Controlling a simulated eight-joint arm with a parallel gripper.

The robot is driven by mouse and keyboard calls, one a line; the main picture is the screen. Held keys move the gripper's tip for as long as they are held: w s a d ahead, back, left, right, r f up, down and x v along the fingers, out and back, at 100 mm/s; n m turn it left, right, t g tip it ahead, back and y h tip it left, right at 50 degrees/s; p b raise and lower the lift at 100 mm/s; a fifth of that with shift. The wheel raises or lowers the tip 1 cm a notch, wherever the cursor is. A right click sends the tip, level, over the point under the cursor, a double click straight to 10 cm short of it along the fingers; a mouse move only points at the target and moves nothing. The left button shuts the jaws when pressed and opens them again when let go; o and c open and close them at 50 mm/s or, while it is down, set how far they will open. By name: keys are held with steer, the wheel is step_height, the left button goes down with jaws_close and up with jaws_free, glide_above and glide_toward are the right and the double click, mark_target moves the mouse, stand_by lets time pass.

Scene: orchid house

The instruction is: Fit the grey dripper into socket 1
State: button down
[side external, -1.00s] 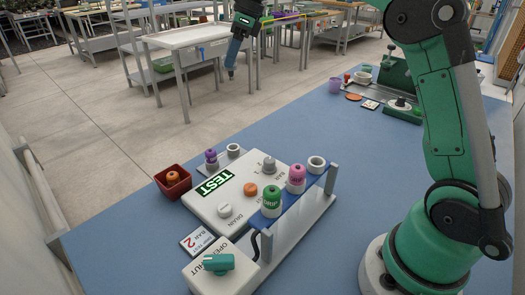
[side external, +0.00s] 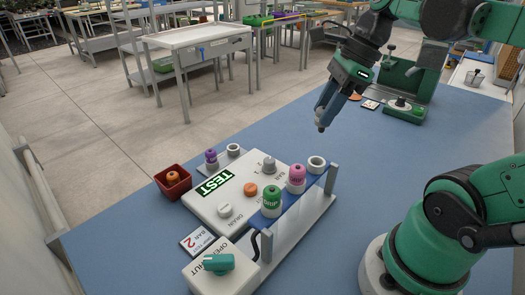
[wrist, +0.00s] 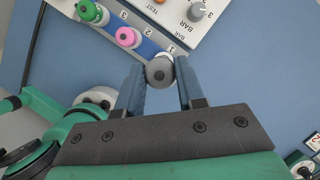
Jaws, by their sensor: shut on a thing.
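My gripper (side external: 322,112) is shut on the grey dripper (wrist: 159,71), which sits between the blue fingertips in the wrist view. In the side view the dripper's tip (side external: 320,128) points down, above and apart from the rail. Socket 1 (side external: 317,162) is the empty white ring at the far end of the blue rail. In the wrist view the grey dripper partly hides the socket. A pink dripper (side external: 297,174) stands in the middle socket, and a green dripper (side external: 271,197) in the near socket.
The white test panel (side external: 222,205) with knobs lies left of the rail. A purple dripper (side external: 211,157) stands behind it, and a red box (side external: 172,182) holds an orange dripper. A teal valve handle (side external: 205,263) is in front.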

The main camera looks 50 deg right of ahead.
glide_above(311, 163)
steer(key=d, duration=0.1)
steer(key=shift+s+d+f, duration=0.1)
steer(key=shift+s+f, duration=0.15)
steer(key=shift+f, duration=1)
steer(key=shift+s+d+f, duration=0.1)
steer(key=shift+s+f, duration=0.1)
steer(key=shift+f, duration=1)
steer(key=shift+f, duration=1.55)
stand_by(0.4)
steer(key=shift+c, duration=0.7)
jaws_free()
steer(key=shift+r, duration=3.55)
steer(key=shift+w+a+f+n, duration=0.15)
steer(key=shift+w+f+n, duration=0.1)
steer(key=shift+n, duration=0.55)
steer(key=w+a+f+n+t+h, duration=0.1)
steer(key=w+a+f+n+t, duration=0.1)
steer(key=n, duration=1)
steer(key=w+a+f+n+t+h, duration=0.2)
steer(key=a+n, duration=0.1)
steer(key=n, duration=1)
steer(key=shift+a, duration=0.25)
